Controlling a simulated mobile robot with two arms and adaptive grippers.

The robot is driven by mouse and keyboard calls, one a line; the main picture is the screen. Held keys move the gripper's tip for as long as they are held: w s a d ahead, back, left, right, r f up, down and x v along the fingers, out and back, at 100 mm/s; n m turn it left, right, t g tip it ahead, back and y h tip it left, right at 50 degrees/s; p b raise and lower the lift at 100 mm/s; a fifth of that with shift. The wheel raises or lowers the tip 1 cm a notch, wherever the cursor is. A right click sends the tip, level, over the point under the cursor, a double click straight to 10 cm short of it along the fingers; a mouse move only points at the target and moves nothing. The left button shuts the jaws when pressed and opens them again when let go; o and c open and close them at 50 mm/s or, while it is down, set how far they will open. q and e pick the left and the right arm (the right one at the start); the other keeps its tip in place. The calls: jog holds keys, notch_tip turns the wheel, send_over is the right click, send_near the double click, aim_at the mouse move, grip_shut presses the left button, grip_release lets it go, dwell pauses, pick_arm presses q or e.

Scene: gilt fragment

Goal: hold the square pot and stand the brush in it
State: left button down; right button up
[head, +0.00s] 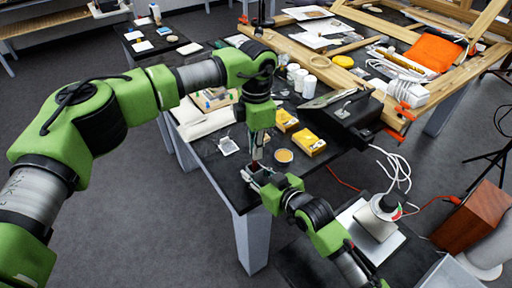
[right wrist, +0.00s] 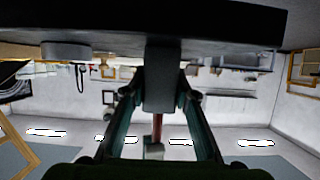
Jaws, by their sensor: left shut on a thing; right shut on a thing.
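The square pot (right wrist: 162,78) is a grey upright block in the right wrist view, which is upside down. It stands at the dark table top. My right gripper (right wrist: 162,95) is shut on it, one finger on each side. In the head view my right gripper (head: 258,175) is low at the table's near corner. The brush (right wrist: 158,128) shows as a thin red upright length at the pot's mouth. I cannot tell how deep its end is. My left gripper (head: 257,152) points down above the pot, shut on the brush. Its fingertips are small and partly hidden.
White bottles (head: 297,76) and a black case (head: 345,115) stand farther back.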

pick_arm(q)
jog(key=c, duration=2.5)
grip_release()
jog(key=o, duration=0.5)
jog(key=shift+o, duration=0.2)
jog(key=shift+r, duration=0.1)
jog(key=shift+r, duration=2.95)
